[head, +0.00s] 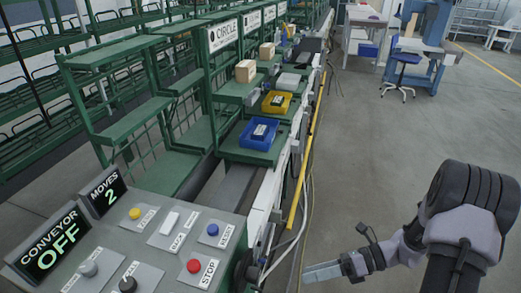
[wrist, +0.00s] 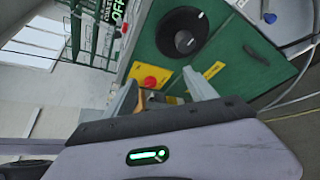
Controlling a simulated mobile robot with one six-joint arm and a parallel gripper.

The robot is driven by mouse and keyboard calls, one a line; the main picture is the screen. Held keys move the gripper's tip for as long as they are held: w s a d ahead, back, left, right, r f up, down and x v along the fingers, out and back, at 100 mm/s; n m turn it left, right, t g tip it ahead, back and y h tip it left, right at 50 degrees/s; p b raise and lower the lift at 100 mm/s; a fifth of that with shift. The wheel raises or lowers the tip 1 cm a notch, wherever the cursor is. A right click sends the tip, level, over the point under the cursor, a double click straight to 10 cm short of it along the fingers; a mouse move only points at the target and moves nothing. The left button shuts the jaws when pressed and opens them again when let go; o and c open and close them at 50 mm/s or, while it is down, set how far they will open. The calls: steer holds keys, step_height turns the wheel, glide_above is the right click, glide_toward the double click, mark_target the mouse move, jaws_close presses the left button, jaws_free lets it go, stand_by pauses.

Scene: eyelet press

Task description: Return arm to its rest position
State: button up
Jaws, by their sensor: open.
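My arm (head: 455,215) reaches in from the lower right of the head view, over the grey floor. My gripper (head: 312,272) points left, toward the right side of the control panel (head: 165,262), and appears apart from it. In the wrist view both fingers of my gripper (wrist: 160,85) are spread with a gap between them. I see nothing held in the gap. Behind the fingers is the green end of the panel, with a round black part (wrist: 182,38) and a red button on a yellow plate (wrist: 150,82).
The panel's displays read CONVEYOR OFF (head: 48,243) and MOVES 2 (head: 105,193). A blue bin (head: 247,141) and a yellow bin (head: 277,102) sit on green shelves along the conveyor. A yellow rail (head: 300,185) and loose cables run beside it. The floor (head: 380,150) right of it is open.

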steer(key=s+a+r+n+t+h, duration=0.2)
steer(key=s+r+n+h, duration=0.2)
steer(key=r+n, duration=0.3)
steer(key=s+a+r+n+t+h, duration=0.2)
steer(key=s+r+n+h, duration=0.2)
steer(key=r+n, duration=0.3)
steer(key=s+a+r+n+t+h+b, duration=0.1)
steer(key=s+r+n+h, duration=0.3)
steer(key=r+n, duration=0.4)
steer(key=shift+a+n+t, duration=0.4)
steer(key=shift+a+n, duration=0.25)
steer(key=shift+n, duration=0.65)
